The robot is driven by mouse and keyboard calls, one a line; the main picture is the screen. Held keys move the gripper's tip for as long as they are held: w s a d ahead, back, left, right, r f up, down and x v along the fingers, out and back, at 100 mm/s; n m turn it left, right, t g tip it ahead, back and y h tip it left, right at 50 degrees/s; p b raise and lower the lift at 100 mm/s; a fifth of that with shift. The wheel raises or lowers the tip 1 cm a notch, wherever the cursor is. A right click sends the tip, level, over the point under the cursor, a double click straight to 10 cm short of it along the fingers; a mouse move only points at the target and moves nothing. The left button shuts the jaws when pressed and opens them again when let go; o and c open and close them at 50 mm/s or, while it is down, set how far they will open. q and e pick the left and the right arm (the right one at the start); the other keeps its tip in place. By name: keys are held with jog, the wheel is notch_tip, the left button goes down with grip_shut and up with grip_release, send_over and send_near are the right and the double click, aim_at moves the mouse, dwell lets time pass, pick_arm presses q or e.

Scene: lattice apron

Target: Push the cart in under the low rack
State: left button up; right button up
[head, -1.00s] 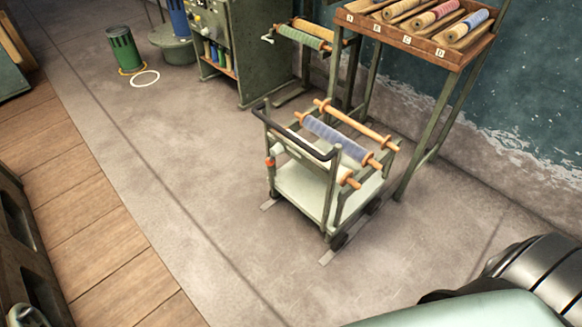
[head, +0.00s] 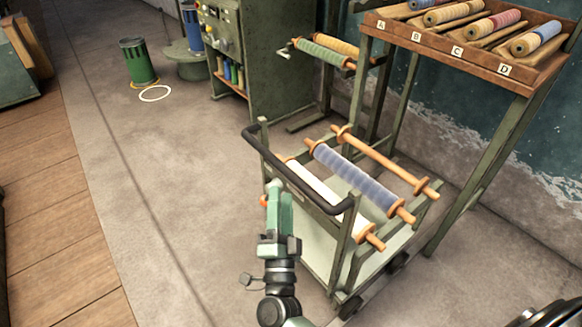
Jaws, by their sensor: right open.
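The cart is a green-grey metal frame with a black push handle (head: 300,180) on its near left side and a pale lower deck (head: 318,250). It carries a white roll (head: 318,188), a blue roll (head: 352,178) and a bare wooden bar (head: 385,160). The low rack (head: 480,165) stands behind and right of the cart on green legs. The cart is in front of the rack; I cannot tell whether its far end is between the legs. My right gripper (head: 276,190) is open and upright beside the handle's near side; contact is unclear. My left gripper is out of view.
The rack's wooden tray (head: 448,47) holds several spools above labels A to D. A green machine (head: 240,60) with green and yellow rolls stands behind the cart. A green bin (head: 137,62) is at the back left. The floor left of the cart is clear.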

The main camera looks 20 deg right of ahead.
aim_at(283, 169)
jog(key=shift+h, duration=0.3)
jog(key=x, duration=0.8)
jog(key=shift+s+r, duration=0.15)
jog(key=shift+r, duration=0.15)
grip_shut()
dwell(0.8)
